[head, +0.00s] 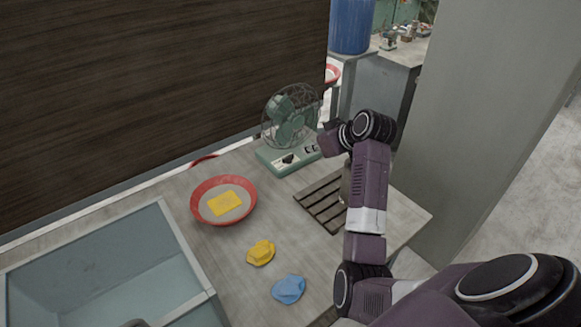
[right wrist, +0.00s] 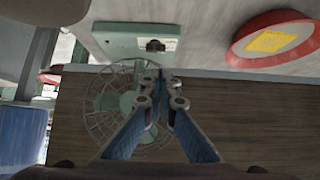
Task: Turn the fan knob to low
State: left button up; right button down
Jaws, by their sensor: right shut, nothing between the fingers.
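A green desk fan (head: 290,118) with a wire cage stands at the back of the table. Its pale green base carries a dark knob (head: 288,158) on the front panel. In the right wrist view the picture is turned over: the knob (right wrist: 155,45) shows on the base (right wrist: 125,42), with the fan cage (right wrist: 105,105) below. My right gripper (right wrist: 161,76) is shut and empty, with its fingertips near the base in that picture and apart from the knob. In the head view the right gripper is at the fan's right side, partly hidden by its wrist. My left gripper is not in view.
A red-rimmed bowl (head: 196,213) with a yellow sponge (head: 226,203) sits left of the fan. A slatted wooden rack (head: 318,207) lies in front of it. Yellow (head: 261,253) and blue (head: 289,289) cloths lie nearer. A sink basin (head: 95,275) is at left; a grey pillar (head: 480,110) stands right.

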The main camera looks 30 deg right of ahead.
aim_at(286, 163)
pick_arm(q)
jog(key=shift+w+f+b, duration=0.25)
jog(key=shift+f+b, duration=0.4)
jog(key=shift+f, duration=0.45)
pick_arm(e)
jog(key=x, duration=0.4)
jog(key=s+f+x, duration=0.1)
jog(key=x, duration=0.7)
jog(key=shift+f, duration=0.65)
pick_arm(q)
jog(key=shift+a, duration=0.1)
